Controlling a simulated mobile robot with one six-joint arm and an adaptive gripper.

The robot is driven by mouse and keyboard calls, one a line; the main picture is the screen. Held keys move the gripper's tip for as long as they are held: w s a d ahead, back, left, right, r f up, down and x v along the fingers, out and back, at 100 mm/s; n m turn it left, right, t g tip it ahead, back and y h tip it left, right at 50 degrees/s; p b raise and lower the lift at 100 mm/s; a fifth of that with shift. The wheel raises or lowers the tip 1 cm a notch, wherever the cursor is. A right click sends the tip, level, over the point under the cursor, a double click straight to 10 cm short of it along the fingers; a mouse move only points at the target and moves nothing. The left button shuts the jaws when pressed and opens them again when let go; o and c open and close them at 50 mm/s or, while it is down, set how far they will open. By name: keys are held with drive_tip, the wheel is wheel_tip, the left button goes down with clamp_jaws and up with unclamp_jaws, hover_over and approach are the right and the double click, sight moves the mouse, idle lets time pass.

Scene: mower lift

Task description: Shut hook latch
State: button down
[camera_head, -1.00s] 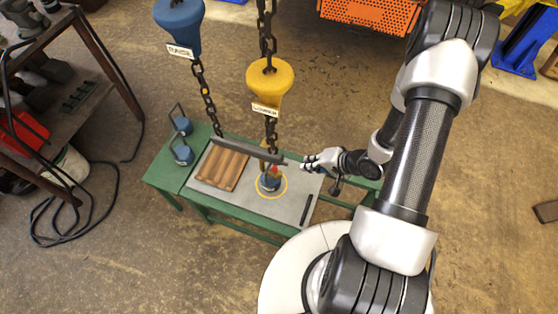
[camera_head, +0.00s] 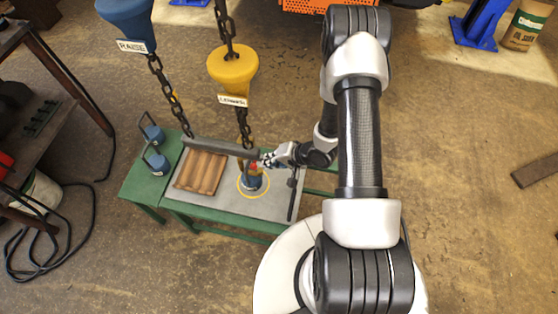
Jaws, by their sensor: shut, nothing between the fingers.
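The hook area is small in the head view. A yellow and red piece (camera_head: 254,167), which may be the hook with its latch, sits just under the right end of a grey bar (camera_head: 220,147). Below it a blue weight (camera_head: 250,181) stands inside a yellow ring on the grey table top (camera_head: 220,205). My gripper (camera_head: 268,160) is shut and empty, with its tips close to the right side of the yellow and red piece. I cannot tell whether they touch, and the latch's own position is too small to make out.
A blue "RAISE" handle (camera_head: 127,22) and a yellow "LOWER" handle (camera_head: 232,68) hang on chains above the table. A slatted wooden block (camera_head: 201,173) lies left of the ring. Floor right of my arm is mostly clear.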

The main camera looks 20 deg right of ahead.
sight(255, 163)
drive_tip(key=shift+b+x, duration=0.65)
drive_tip(key=shift+x, duration=1.55)
drive_tip(key=shift+w+f, duration=0.1)
drive_tip(key=shift+f, duration=0.05)
